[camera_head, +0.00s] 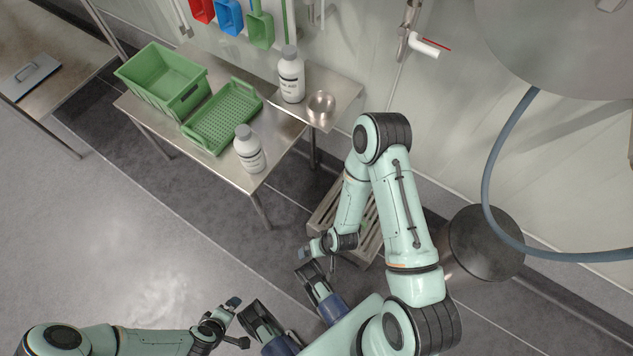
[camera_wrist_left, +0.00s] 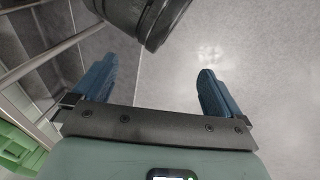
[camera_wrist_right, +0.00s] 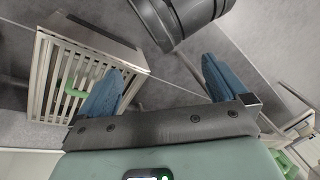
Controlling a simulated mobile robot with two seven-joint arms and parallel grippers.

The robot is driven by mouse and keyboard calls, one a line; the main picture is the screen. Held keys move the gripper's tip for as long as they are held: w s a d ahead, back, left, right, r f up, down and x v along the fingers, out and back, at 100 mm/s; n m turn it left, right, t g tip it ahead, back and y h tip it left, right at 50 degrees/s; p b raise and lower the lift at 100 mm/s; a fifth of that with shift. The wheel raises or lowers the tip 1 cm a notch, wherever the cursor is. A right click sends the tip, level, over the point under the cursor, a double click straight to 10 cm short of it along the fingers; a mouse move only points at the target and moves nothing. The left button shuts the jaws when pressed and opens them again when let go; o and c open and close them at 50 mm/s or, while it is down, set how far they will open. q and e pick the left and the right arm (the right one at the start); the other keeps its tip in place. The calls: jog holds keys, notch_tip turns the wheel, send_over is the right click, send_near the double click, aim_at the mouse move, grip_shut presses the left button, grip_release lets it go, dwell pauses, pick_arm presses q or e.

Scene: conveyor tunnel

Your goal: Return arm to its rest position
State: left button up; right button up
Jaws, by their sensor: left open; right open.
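My left gripper (camera_head: 239,322) is at the bottom of the head view, low over the floor at the end of my left arm. In the left wrist view its two blue fingers (camera_wrist_left: 155,92) are wide apart with nothing between them. My right arm is bent, its elbow high and its forearm folded down. My right gripper (camera_head: 317,257) is near the slatted crate, left of it. In the right wrist view its blue fingers (camera_wrist_right: 158,88) are apart and empty.
A slatted crate (camera_head: 328,217) stands on the floor, partly behind my right arm. A steel table (camera_head: 190,153) holds a green bin (camera_head: 160,77), green basket (camera_head: 222,116), white bottles (camera_head: 291,75) and a metal bowl (camera_head: 320,107). A round drum (camera_head: 488,243) stands right. The left floor is clear.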

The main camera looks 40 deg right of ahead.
pick_arm(q)
jog(key=s+d+r+g+p, duration=0.1)
jog(key=s+r+p, duration=0.3)
jog(key=r+p, duration=0.5)
jog(key=s+d+r+g+h+p, duration=0.1)
jog(key=s+d+r+g+p, duration=0.1)
jog(key=r+p, duration=0.8)
jog(key=shift+s+d+r+m+g, duration=0.35)
jog(key=shift+s+d, duration=0.2)
jog(key=shift+s, duration=0.55)
pick_arm(e)
jog(key=s+a+r+g, duration=0.1)
jog(key=s+r, duration=0.3)
jog(key=r, duration=0.5)
jog(key=s+a+r+g+y, duration=0.1)
jog(key=s+a+r+g, duration=0.1)
jog(key=r, duration=0.8)
jog(key=shift+s+a+r+n+g, duration=0.2)
jog(key=shift+s+a+n+g, duration=0.25)
jog(key=shift+s, duration=0.6)
pick_arm(q)
jog(key=shift+f, duration=0.15)
pick_arm(e)
jog(key=shift+a, duration=0.1)
